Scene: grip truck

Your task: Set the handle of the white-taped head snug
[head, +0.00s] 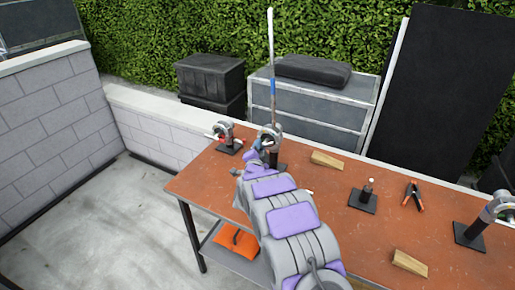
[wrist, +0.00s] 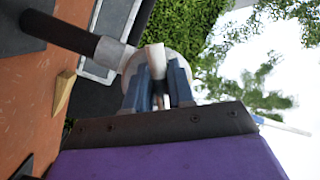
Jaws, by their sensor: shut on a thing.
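My gripper (wrist: 158,75) has its two blue fingers shut on a pale handle (wrist: 155,58) in the wrist view. Behind the fingers is a round grey grip head (wrist: 132,66), with a whitish band where it meets a dark post (wrist: 62,33). In the head view, my gripper (head: 257,147) reaches this head (head: 270,132) at the back of the table. A long pale rod (head: 271,50) with a blue band rises upright from the head. My arm hides part of the stand. Whether the handle is tight cannot be told.
On the orange-brown table (head: 330,210), another head with a red part (head: 224,133) stands to the left. Wooden wedges (head: 327,160), a short post on a base (head: 363,198), an orange clamp (head: 413,196) and a head on a stand (head: 480,225) lie to the right.

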